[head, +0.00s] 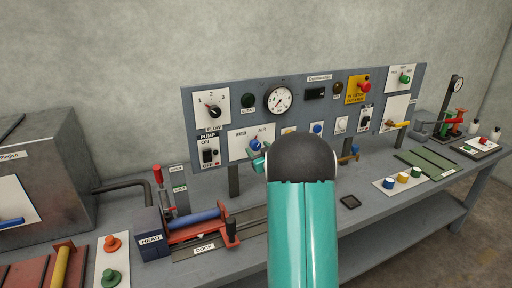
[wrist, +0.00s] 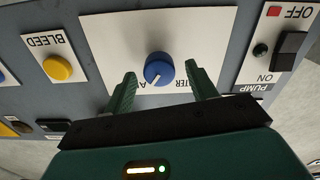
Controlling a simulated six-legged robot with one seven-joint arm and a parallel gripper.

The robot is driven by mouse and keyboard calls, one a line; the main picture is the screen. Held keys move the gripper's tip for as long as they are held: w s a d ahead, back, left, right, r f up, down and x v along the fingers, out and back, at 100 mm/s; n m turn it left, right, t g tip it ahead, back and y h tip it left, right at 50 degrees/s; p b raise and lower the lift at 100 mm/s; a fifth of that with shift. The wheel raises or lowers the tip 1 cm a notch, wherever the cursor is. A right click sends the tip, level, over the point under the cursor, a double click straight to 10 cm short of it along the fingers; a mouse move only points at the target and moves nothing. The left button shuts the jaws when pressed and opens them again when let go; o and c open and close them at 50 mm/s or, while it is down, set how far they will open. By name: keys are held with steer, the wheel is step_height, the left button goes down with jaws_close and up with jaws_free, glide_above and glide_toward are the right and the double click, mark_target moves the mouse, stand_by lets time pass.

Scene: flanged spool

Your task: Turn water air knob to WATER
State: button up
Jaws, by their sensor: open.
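The blue water air knob (wrist: 158,69) sits on a white plate (wrist: 110,35) in the upside-down wrist view. A small pale mark shows on its lower edge, on the side of the partly hidden AIR label; the WATER label is also partly covered. My gripper (wrist: 163,82) is open, with one green finger on each side of the knob and a visible gap to both. I cannot tell how deep the fingertips reach.
The pump switch (wrist: 290,50) is to the right in the wrist view, and the yellow BLEED button (wrist: 57,68) is to the left. In the head view a flow selector (head: 212,111) sits up left and a red-framed fixture with a blue cylinder (head: 194,219) stands below.

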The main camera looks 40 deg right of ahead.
steer(key=shift+x, duration=1.3)
steer(key=c, duration=1)
